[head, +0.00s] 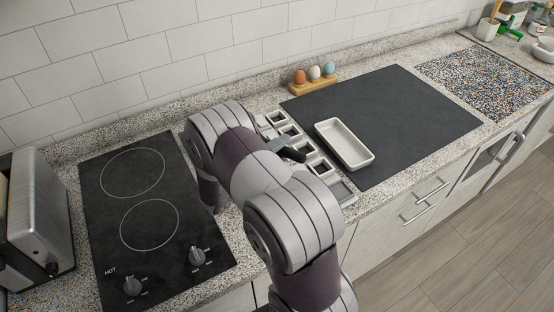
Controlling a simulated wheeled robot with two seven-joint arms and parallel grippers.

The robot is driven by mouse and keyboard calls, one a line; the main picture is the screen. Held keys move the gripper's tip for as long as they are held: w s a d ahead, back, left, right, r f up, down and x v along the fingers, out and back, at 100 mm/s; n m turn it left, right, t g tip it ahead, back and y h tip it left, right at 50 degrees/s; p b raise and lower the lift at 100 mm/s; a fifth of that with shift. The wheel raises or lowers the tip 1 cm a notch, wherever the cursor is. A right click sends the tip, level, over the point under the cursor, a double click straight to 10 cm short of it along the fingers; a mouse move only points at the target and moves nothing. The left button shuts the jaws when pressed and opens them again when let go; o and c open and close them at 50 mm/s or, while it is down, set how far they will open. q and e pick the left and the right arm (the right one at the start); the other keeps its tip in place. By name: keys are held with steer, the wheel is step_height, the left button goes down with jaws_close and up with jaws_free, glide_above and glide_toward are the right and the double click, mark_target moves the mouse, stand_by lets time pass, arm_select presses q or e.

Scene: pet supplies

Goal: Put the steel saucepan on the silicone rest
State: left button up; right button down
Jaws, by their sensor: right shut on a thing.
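My right arm reaches up through the middle of the head view. Its gripper (292,150) shows only in part beyond the forearm, as a small grey and black shape over a pale compartmented tray. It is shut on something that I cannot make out. I cannot pick out the steel saucepan; the arm hides part of the counter. I cannot identify the silicone rest with certainty either. My left gripper is out of view.
A black hob (125,235) lies left, beside a steel toaster (40,215). The pale compartmented tray (318,162) is beside a cream dish (345,148) on a dark mat (420,120). An egg holder (314,86) stands behind. The mat's right part is clear.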

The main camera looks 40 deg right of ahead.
steer(key=shift+w+f, duration=0.15)
steer(key=shift+w, duration=0.2)
steer(key=shift+w+f, duration=0.1)
steer(key=shift+f, duration=1.95)
steer(key=shift+a, duration=0.1)
